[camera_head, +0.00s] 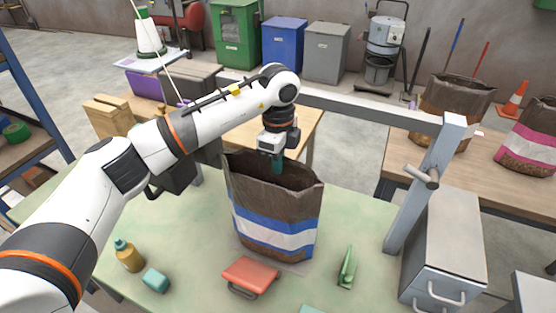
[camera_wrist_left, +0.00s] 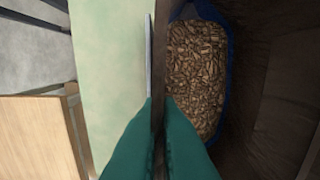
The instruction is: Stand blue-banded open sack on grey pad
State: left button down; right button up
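The blue-banded open sack (camera_head: 275,215) stands upright on the green table, with brown paper and blue and white bands. Its mouth is open, and the left wrist view shows brown pellets (camera_wrist_left: 198,70) inside. My left gripper (camera_head: 277,165) is at the sack's far rim. In the left wrist view its green fingers (camera_wrist_left: 160,125) lie on both sides of the sack wall, shut on it. My right gripper is not in view.
A red-orange sealer-like object (camera_head: 250,276), green clip (camera_head: 347,268), yellow bottle (camera_head: 128,256) and teal block (camera_head: 156,280) lie near the sack. A grey post (camera_head: 425,185) and drawer cabinet (camera_head: 443,250) stand right. Other sacks (camera_head: 450,108) stand on the right-hand table.

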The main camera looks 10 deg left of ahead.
pick_arm(q)
jog(key=shift+f+b, duration=0.35)
jog(key=shift+f, duration=0.1)
jog(key=c, duration=1.6)
grip_release()
jog(key=shift+o, duration=0.3)
